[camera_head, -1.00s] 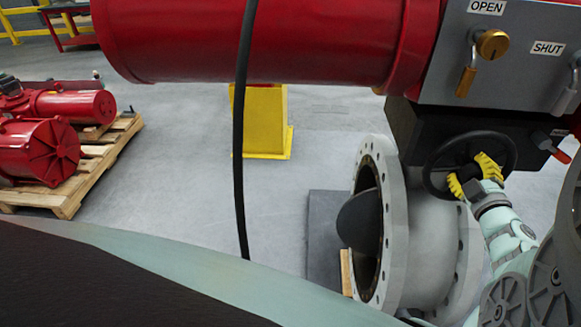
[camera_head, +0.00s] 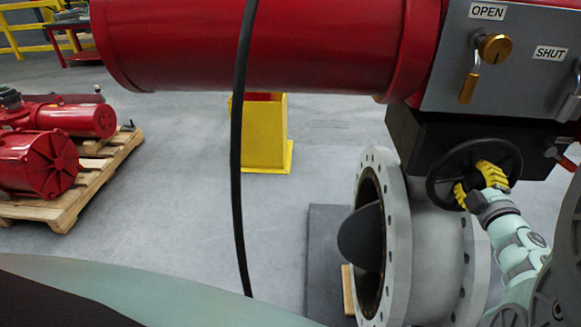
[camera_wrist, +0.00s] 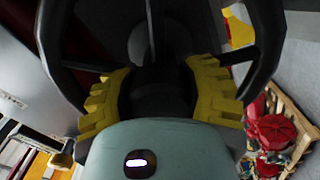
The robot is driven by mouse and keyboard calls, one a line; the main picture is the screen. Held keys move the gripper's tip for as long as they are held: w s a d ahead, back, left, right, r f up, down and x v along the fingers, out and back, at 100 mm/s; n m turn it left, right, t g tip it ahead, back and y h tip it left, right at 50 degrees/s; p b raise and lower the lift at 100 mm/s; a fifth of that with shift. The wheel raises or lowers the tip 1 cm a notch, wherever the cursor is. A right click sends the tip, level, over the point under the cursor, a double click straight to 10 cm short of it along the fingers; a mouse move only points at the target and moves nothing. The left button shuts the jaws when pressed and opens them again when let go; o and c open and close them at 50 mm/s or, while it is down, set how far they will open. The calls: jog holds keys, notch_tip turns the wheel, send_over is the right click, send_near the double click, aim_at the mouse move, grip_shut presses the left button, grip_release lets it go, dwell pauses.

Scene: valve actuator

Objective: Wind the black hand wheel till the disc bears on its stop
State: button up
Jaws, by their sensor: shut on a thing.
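The black hand wheel (camera_head: 432,181) stands on the front of the black gearbox (camera_head: 420,130), above the grey flanged valve body (camera_head: 437,245). My gripper (camera_head: 476,184) has its yellow fingers shut on the wheel's middle, one on each side of the hub. The wrist view shows the fingers flanking the dark hub (camera_wrist: 158,92), with the wheel rim (camera_wrist: 270,60) curving around them. The dark disc (camera_head: 361,237) sits turned partly out of the valve's bore, at an angle to the flange. The stop itself cannot be made out.
A large red cylinder (camera_head: 260,45) spans the top, beside a grey panel with OPEN and SHUT labels (camera_head: 550,53) and padlocks. A black cable (camera_head: 238,160) hangs down. Red actuators lie on a pallet (camera_head: 95,185) at left. A yellow stand (camera_head: 265,135) is behind.

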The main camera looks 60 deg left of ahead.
jog(key=shift+d, duration=0.15)
dwell(0.3)
jog(key=o, duration=1.1)
jog(key=shift+d, duration=0.25)
jog(key=o, duration=0.3)
jog(key=shift+a, duration=0.2)
jog(key=v, duration=1.2)
jog(key=shift+s, duration=0.1)
